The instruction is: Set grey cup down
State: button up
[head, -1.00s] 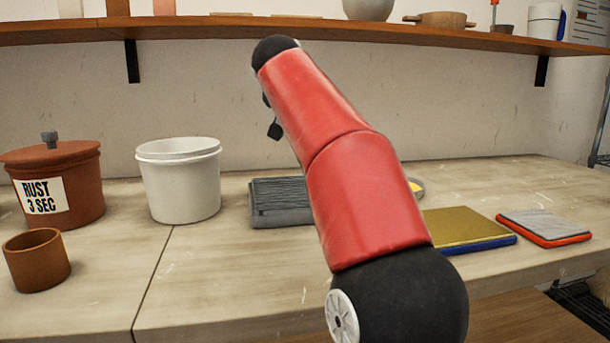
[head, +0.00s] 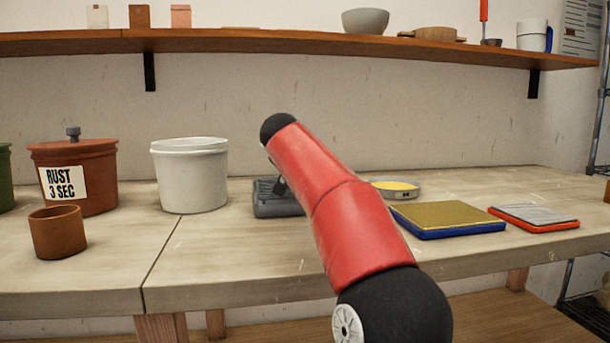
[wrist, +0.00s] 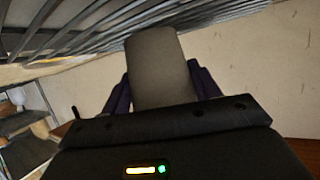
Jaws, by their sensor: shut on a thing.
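The grey cup (wrist: 160,62) shows in the wrist view between the two dark fingers of my gripper (wrist: 163,88), which is shut on it. The cup's far end is close to the slats of a grey ribbed rack (wrist: 60,32); I cannot tell whether they touch. In the head view the same rack (head: 275,204) lies on the bench behind my red arm. The arm hides the cup and most of my gripper there; only a small dark part shows just above the rack.
A white bucket (head: 190,177) stands left of the rack, with a rust lidded bucket (head: 100,182) and a brown cup (head: 57,234) farther left. A yellow-filled dish (head: 395,189), a blue-edged pad (head: 447,219) and an orange-edged pad (head: 533,218) lie right.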

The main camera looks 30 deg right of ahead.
jog(key=shift+f, duration=0.1)
jog(key=shift+f, duration=0.1)
jog(key=o, duration=1.2)
jog(key=shift+c, duration=0.2)
jog(key=shift+r, duration=0.2)
jog(key=v, duration=1.2)
